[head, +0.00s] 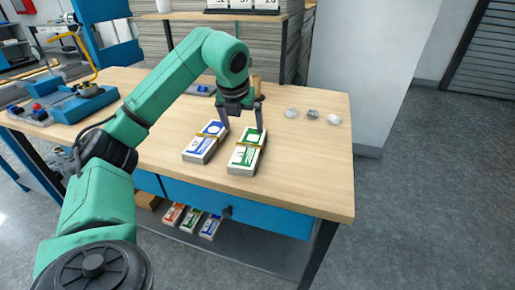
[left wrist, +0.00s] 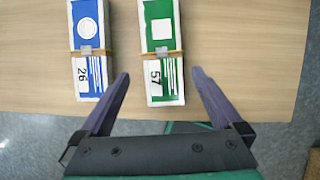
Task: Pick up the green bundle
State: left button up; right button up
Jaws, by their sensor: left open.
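The green bundle (head: 247,153) lies on the wooden table, a white block with a green top face and a tan band around it. In the left wrist view the green bundle (left wrist: 161,55) shows the number 57 and lies ahead of the fingertips, between their lines. A blue bundle (head: 206,142) lies to its left, apart from it; it shows 26 in the left wrist view (left wrist: 88,50). My left gripper (head: 242,120) is open and empty, above the far part of the bundles in the head view. My right gripper is not in view.
The wooden table (head: 310,185) has free room to the right of the bundles. Several small crumpled pieces (head: 312,115) lie at its back right. A blue device (head: 75,105) stands at the left. More bundles (head: 190,220) sit on the shelf below.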

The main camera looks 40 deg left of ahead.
aim_at(249, 146)
pick_arm(q)
jog(key=x, duration=1.1)
jog(key=shift+d, duration=0.15)
jog(key=c, duration=1.4)
